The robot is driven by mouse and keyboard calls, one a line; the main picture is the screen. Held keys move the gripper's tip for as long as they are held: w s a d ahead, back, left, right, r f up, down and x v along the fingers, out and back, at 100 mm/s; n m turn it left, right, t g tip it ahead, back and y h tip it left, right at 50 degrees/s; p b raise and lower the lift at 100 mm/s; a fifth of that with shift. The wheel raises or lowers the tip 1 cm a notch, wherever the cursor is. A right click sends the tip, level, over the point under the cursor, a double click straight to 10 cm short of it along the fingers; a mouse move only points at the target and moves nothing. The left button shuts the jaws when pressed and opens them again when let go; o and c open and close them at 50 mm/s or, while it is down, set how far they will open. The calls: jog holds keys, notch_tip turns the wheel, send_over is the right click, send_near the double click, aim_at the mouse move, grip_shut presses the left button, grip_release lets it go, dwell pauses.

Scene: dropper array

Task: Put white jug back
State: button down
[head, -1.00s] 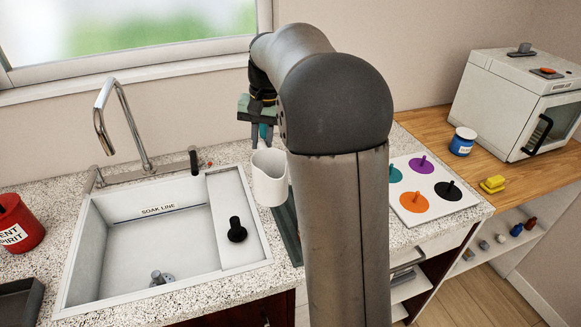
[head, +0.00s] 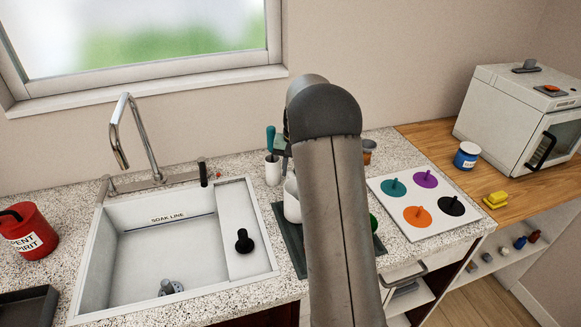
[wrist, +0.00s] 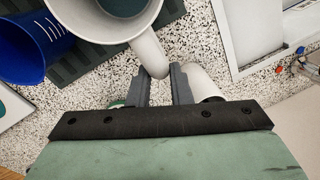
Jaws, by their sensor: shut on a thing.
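The white jug (head: 291,204) is at the dark green ribbed mat (head: 291,247) right of the sink, partly hidden behind my arm. In the wrist view the jug (wrist: 88,20) shows at the top, its handle (wrist: 150,58) running down between the two fingers. My gripper (wrist: 161,84) is shut on that handle. The jug looks upright in the head view. I cannot tell whether its base touches the mat. The mat also shows in the wrist view (wrist: 78,62).
A blue jug (wrist: 30,45) with white marks stands close beside the white jug. A white holder (head: 272,173) with a teal-handled tool stands behind. The sink (head: 150,250) is left; a white board with coloured discs (head: 403,234) is right.

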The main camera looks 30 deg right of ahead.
jog(key=c, duration=1.7)
grip_release()
jog(key=shift+f, duration=0.2)
jog(key=shift+c, duration=0.2)
jog(key=o, duration=0.4)
jog(key=shift+r, duration=0.1)
notch_tip(320, 180, up, 11)
jog(key=d+b, duration=0.1)
jog(key=s+a+r+n, duration=0.2)
jog(key=s+a, duration=0.5)
jog(key=s, duration=0.1)
jog(key=s+a+f+n, duration=0.1)
jog(key=s+a+f, duration=0.2)
jog(key=s, duration=0.5)
jog(key=s+a+f+n, duration=0.2)
jog(key=s+a, duration=0.3)
jog(key=s, duration=0.4)
jog(key=s+a+f+n+h, duration=0.1)
jog(key=s+a+f, duration=0.3)
jog(key=s, duration=0.5)
jog(key=shift+s, duration=0.1)
